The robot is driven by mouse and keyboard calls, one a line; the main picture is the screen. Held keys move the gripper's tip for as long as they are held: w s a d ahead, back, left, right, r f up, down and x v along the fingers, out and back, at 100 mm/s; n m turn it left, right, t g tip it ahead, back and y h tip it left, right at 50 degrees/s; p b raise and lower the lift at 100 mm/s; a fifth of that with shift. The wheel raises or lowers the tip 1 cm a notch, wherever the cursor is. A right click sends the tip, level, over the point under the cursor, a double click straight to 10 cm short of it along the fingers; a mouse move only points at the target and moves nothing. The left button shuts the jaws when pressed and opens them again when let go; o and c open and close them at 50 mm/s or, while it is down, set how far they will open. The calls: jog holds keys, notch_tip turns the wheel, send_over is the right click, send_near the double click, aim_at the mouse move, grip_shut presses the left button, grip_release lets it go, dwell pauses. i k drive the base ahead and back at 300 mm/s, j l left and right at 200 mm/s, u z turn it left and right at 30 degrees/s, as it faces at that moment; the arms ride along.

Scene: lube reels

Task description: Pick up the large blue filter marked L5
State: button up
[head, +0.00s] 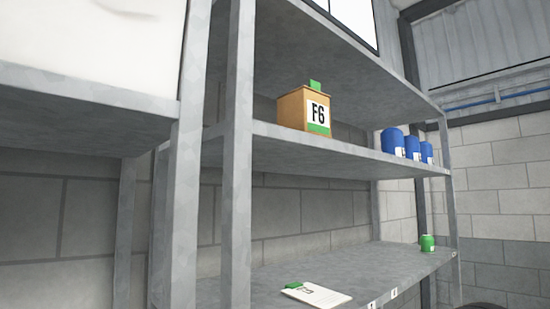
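Three blue cylinders stand in a row at the right end of the middle shelf: a near one (392,141), a middle one (412,148) and a far one (427,152). Each has a white label on its lower front, too small to read, so I cannot tell which is L5. The near one looks largest, being closest. My gripper is not in view.
A brown box marked F6 (291,109) stands on the middle shelf (350,158). A small green container (427,243) and a white card with a green clip (318,294) are on the lower shelf (385,268). Grey uprights (237,170) stand at the near left.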

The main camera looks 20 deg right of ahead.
aim_at(412, 148)
jog(key=z, duration=1.15)
jog(key=i+l+u, duration=0.2)
jog(key=i+l, duration=0.4)
jog(key=l, duration=0.15)
